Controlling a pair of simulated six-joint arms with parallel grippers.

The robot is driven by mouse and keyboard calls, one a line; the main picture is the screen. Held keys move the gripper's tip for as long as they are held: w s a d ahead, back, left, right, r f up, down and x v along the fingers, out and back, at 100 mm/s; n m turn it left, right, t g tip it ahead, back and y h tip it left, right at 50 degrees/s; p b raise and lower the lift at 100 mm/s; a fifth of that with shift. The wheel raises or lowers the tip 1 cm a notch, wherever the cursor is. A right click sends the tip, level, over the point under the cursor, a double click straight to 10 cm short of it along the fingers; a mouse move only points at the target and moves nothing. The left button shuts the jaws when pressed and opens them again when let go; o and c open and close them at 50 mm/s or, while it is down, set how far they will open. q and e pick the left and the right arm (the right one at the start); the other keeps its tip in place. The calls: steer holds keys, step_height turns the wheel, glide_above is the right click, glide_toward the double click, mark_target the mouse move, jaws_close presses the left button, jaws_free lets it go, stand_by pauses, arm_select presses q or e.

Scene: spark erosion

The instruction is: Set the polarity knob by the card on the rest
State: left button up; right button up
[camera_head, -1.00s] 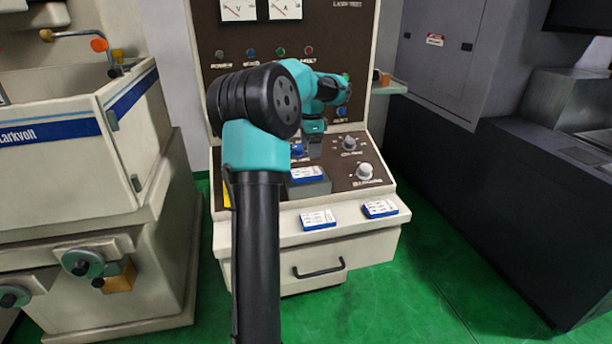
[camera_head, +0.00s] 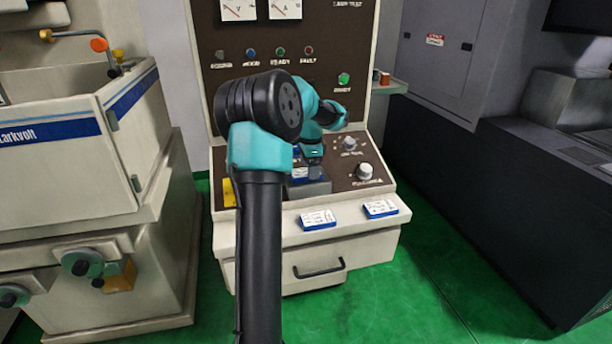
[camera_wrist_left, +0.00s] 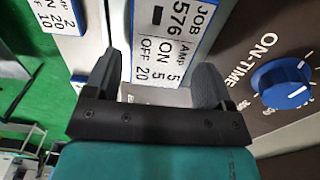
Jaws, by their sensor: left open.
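My left gripper (camera_head: 312,153) is open over the sloping control panel, just above the grey rest (camera_head: 318,188). In the left wrist view my left gripper (camera_wrist_left: 157,78) has its two fingers apart. A white and blue card (camera_wrist_left: 180,35), reading JOB 576, AMP 5, ON 5, OFF 20, lies beyond the fingertips. I cannot tell whether they touch it. The card (camera_head: 299,172) is partly covered by my arm in the head view. A blue ON-TIME knob (camera_wrist_left: 283,83) is right of the fingers. A grey knob (camera_head: 349,143) and a pale knob (camera_head: 365,171) have unreadable labels. No polarity label is legible.
Two more cards, a left one (camera_head: 318,219) and a right one (camera_head: 381,208), lie on the ledge (camera_head: 348,222) below the panel. A green button (camera_head: 344,79) and small lamps are on the upright panel. A small shelf (camera_head: 392,87) juts out at right.

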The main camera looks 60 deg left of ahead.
arm_select(q)
steer(key=shift+f, duration=0.75)
steer(key=shift+c, duration=0.3)
steer(key=c, duration=0.7)
